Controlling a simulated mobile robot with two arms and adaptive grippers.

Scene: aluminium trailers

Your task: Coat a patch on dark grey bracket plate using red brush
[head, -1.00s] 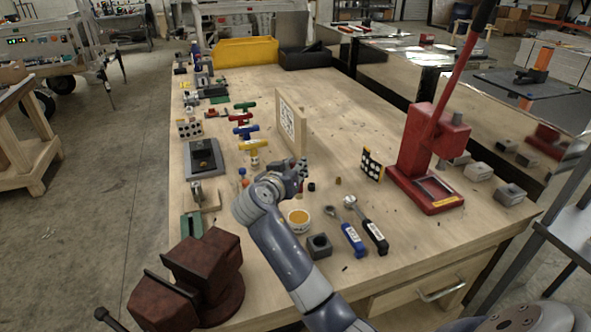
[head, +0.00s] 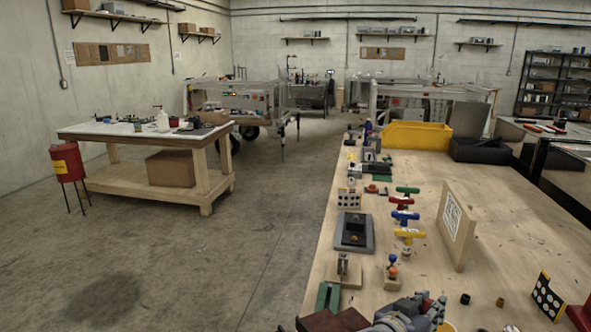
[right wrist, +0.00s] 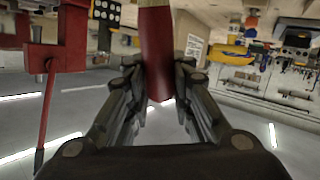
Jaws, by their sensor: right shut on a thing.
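My right gripper (head: 428,305) shows at the bottom edge of the head view, over the workbench. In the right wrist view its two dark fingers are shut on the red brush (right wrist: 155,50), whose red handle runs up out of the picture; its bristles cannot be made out. The dark grey bracket plate (head: 353,232) seems to be the flat plate with a black middle on the left part of the bench, beyond and left of the gripper. Nothing touches it. My left gripper is out of view.
Coloured T-handled tools (head: 404,216) stand right of the plate, before an upright wooden board (head: 457,225). A toggle clamp (head: 344,268) stands just nearer than the plate. A yellow bin (head: 415,136) is at the far end. Open floor lies left.

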